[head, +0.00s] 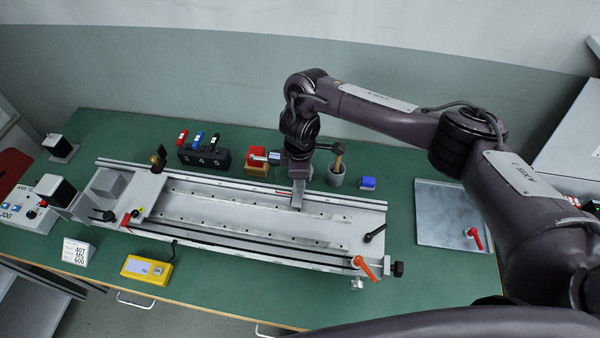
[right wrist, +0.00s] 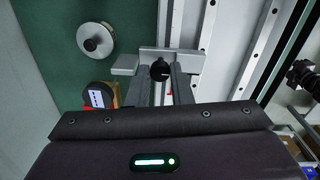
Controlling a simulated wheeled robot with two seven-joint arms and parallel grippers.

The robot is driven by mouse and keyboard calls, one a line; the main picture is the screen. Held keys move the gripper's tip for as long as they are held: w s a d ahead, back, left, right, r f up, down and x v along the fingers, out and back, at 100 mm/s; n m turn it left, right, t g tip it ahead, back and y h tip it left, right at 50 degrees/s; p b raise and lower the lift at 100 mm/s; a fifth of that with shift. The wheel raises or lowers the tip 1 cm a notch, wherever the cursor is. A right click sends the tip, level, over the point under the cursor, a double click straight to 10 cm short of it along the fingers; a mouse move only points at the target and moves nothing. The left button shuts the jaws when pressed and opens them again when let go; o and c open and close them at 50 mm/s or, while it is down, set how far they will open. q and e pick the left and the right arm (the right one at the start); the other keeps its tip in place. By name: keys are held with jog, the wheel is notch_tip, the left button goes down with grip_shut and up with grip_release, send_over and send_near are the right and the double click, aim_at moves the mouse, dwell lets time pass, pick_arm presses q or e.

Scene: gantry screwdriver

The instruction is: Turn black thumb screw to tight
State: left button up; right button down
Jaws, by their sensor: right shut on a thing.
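The black thumb screw (right wrist: 160,71) shows in the right wrist view as a round black knob in front of a grey bracket (right wrist: 190,60). My right gripper (right wrist: 161,76) is shut on it, with one finger on each side of the knob. In the head view my right gripper (head: 298,190) points down at the back rail of the long gantry bed (head: 240,215). The thumb screw is hidden there behind the gripper. How far the screw is turned cannot be told. My left gripper is not in view.
Behind the rail stand a numbered black holder (head: 203,158), a red box (head: 257,166), a cup with a hammer (head: 336,174) and a blue block (head: 368,183). An orange lever (head: 365,266) and a black lever (head: 374,233) stick up at the bed's right end.

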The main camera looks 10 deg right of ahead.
jog(key=shift+w+r, duration=0.1)
jog(key=c, duration=1.3)
grip_release()
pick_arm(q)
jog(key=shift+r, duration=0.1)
pick_arm(e)
jog(key=shift+r, duration=0.1)
